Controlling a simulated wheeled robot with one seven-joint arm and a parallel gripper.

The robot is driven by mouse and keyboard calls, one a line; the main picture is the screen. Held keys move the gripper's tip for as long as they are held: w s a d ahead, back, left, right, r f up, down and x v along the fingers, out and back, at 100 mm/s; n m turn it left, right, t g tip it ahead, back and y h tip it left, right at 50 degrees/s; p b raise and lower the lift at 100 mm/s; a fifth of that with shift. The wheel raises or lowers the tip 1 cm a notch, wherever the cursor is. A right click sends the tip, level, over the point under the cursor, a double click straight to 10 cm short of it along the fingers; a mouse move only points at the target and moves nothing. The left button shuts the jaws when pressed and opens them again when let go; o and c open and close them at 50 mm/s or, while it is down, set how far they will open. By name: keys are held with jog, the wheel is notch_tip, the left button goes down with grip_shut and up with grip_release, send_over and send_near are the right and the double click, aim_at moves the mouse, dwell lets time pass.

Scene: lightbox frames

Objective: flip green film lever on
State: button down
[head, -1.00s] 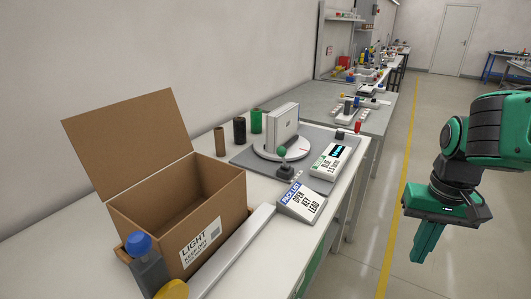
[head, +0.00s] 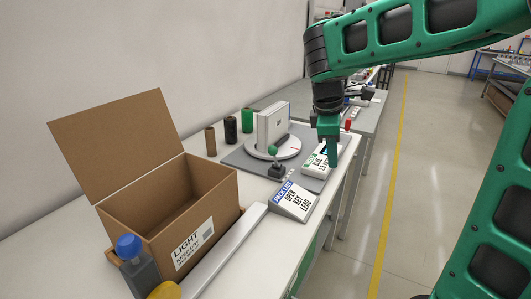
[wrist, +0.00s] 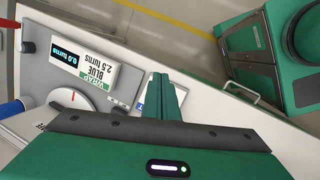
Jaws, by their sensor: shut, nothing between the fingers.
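The lever (head: 272,150) has a green ball knob on a short stem. It stands on a small dark base on the grey mat, in front of the white turntable (head: 290,150). A green roll (head: 247,121) stands upright behind, beside a black and a brown roll. My gripper (head: 332,162) is shut and empty, pointing down at the white display box (head: 316,163), to the right of the lever and apart from it. In the wrist view my shut green fingers (wrist: 165,92) are beside the display box (wrist: 75,58), which reads "0.0 turns" and "WRAP BLUE 2.5 turns". I cannot make out the lever there.
A pack list sign (head: 295,201) stands in front of the lever. An open cardboard box (head: 222,205), a long light bar (head: 228,250) and a blue-capped bottle (head: 140,272) are nearer on the left.

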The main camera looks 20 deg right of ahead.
jog(key=w+a+n+t, duration=0.1)
jog(key=w+a+n, duration=0.3)
jog(key=a, duration=0.3)
jog(key=w+a+r+n+h, duration=0.1)
jog(key=w+a+n, duration=0.3)
jog(key=a, duration=0.2)
jog(key=w+a+r+n+t, duration=0.1)
jog(key=w+a+n, duration=0.3)
jog(key=a, duration=0.3)
jog(key=shift+a+n+t, duration=0.3)
jog(key=shift+a+n, duration=0.05)
jog(key=shift+n, duration=0.15)
jog(key=shift+w, duration=0.15)
send_near(275, 157)
jog(key=shift+a+f, duration=0.3)
jog(key=shift+f, duration=0.8)
jog(key=shift+a+f, duration=0.25)
jog(key=shift+f, duration=0.8)
